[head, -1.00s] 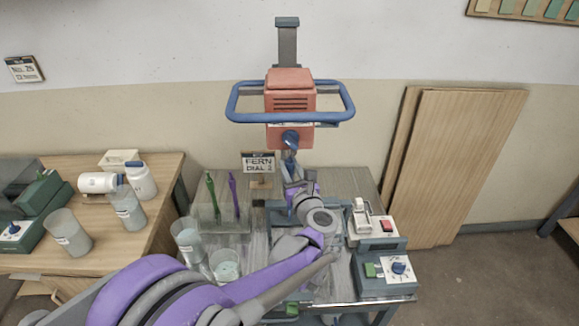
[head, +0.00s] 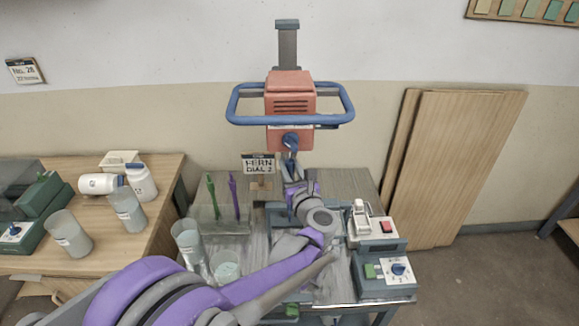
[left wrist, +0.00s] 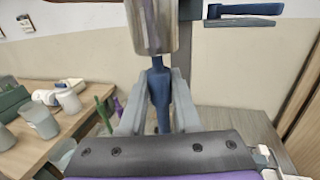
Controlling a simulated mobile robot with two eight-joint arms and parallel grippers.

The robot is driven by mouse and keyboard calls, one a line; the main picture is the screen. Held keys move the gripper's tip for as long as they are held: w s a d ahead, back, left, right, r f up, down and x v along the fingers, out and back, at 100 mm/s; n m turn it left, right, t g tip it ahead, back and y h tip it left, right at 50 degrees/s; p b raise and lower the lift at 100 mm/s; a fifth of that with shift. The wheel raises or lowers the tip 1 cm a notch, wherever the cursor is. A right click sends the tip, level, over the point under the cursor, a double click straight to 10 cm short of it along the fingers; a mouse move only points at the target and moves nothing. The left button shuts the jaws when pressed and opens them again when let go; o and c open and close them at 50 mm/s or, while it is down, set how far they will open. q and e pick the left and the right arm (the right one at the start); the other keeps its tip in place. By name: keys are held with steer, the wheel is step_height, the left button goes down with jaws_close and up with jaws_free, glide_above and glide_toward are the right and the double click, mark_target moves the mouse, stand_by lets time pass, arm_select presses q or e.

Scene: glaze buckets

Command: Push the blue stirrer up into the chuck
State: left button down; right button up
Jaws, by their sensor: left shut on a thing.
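The blue stirrer (left wrist: 159,88) stands upright between the fingers of my left gripper (left wrist: 158,105), which is shut on it. Its top end meets the lower mouth of the metallic chuck (left wrist: 152,32) in the left wrist view; how far it reaches inside is hidden. In the head view the chuck (head: 290,141) hangs under the orange mixer head (head: 290,92). The stirrer (head: 291,167) shows just below it, with my left gripper (head: 295,182) around it. My right gripper is not in view.
A blue guard rail (head: 238,118) rings the mixer head. Green (head: 213,197) and purple (head: 233,196) stirrers stand in a rack at left. Clear buckets (head: 188,240) stand nearby. A control box with a dial (head: 385,275) is at right; wooden boards (head: 460,165) lean on the wall.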

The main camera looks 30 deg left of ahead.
arm_select(q)
steer(key=shift+r, duration=0.45)
stand_by(0.4)
steer(key=c, duration=0.5)
jaws_free()
steer(key=shift+c, duration=0.2)
steer(key=shift+d, duration=0.1)
